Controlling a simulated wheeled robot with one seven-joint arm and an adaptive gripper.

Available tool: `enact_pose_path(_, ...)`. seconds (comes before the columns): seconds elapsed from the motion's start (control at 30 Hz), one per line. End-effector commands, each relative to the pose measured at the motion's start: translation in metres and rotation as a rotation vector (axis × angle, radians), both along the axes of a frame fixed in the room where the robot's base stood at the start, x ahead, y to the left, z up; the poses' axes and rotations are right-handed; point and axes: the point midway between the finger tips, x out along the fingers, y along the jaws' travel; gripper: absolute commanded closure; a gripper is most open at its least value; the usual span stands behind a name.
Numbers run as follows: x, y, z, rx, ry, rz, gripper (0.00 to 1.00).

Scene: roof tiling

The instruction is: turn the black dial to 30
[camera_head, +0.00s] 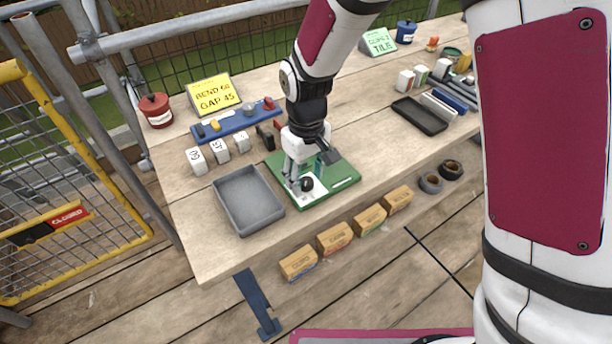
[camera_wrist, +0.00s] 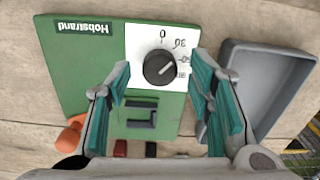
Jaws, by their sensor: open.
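The black dial (camera_wrist: 159,67) sits on a white scale plate (camera_wrist: 140,42) on a green board (camera_wrist: 85,70), also seen in the head view (camera_head: 337,186). The scale shows 0, 30 and further marks, partly hard to read. A pale line on the dial points up and right in the wrist view, seemingly near or past 30; its exact reading is unclear. My gripper (camera_wrist: 160,76) is open, with teal-padded fingers on either side of the dial and visible gaps to it. In the head view my gripper (camera_head: 304,182) is low over the board.
A grey tray (camera_head: 229,213) stands left of the board, close beside my finger in the wrist view. White blocks (camera_head: 219,151) and a blue rack (camera_head: 233,123) lie behind. A black tray (camera_head: 419,116) is at right.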

Motion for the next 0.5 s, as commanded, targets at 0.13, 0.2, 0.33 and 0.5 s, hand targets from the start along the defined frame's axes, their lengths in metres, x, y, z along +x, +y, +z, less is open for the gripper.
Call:
enact_pose_path(0.13,0.001,0.0,0.024,0.003,-0.005,0.0,0.52)
enact_pose_path(0.2,0.001,0.0,0.039,0.003,-0.005,-0.001,0.52)
enact_pose_path(0.33,0.001,0.0,0.066,0.002,-0.006,-0.001,0.52)
enact_pose_path(0.5,0.001,0.001,0.094,0.002,-0.004,0.0,0.52)
